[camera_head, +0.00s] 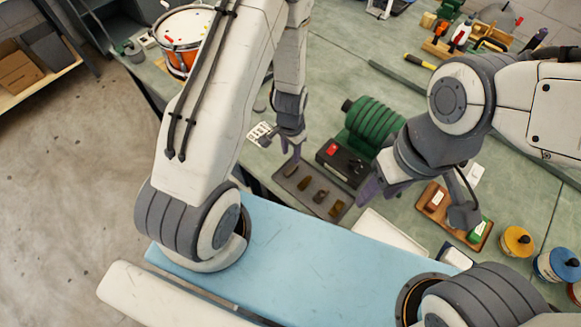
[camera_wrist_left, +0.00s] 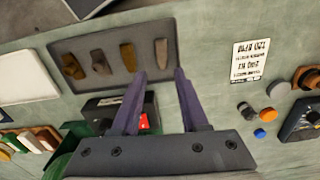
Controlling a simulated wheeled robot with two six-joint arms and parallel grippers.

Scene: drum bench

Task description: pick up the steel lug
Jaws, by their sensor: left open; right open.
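A dark grey tray (camera_head: 310,190) on the bench holds several small lugs in a row. The greyest one, which looks like the steel lug (camera_wrist_left: 161,51), is at the tray's right end in the left wrist view. In the head view this steel lug (camera_head: 291,169) is at the tray's far left end. The others look brown or brassy, such as this brown lug (camera_wrist_left: 72,66). My left gripper (camera_head: 290,149) is open and empty, above and just beyond the grey lug's end of the tray. My right gripper (camera_head: 418,203) is open and empty, over the bench to the right of the tray.
A black box with a red part (camera_head: 342,160) and a green ribbed machine (camera_head: 370,123) stand close behind the tray. A printed card (camera_head: 259,132) lies beyond its left end. A wooden tray (camera_head: 474,237) and paint pots (camera_head: 516,241) are at right. A drum (camera_head: 184,42) stands far left.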

